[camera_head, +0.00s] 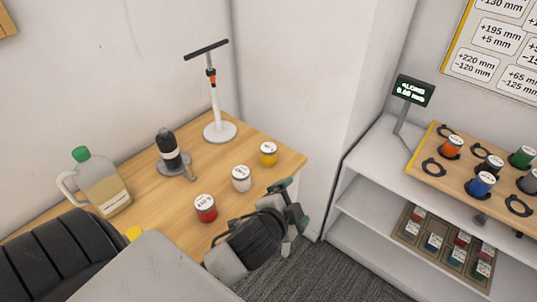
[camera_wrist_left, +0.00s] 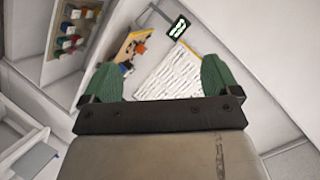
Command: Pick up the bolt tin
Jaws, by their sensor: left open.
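A red tin (camera_head: 205,208), a white tin (camera_head: 241,179) and a yellow tin (camera_head: 268,154) stand upright, apart, on the wooden table (camera_head: 215,158). Their labels are too small to read, so I cannot tell which tin is the bolt tin. My left gripper (camera_head: 290,216) is at the table's right edge, to the right of the red tin and in front of the yellow one. In the left wrist view its green fingers (camera_wrist_left: 160,78) are spread wide with nothing between them. My right gripper is not in view.
A jug (camera_head: 102,184), a dark bottle-like device (camera_head: 168,152) and a white stand (camera_head: 217,115) occupy the table's left and back. On the right, a shelf unit (camera_head: 356,211) carries a board (camera_head: 420,167) with several coloured tins and black rings. Small boxes (camera_head: 434,242) sit below.

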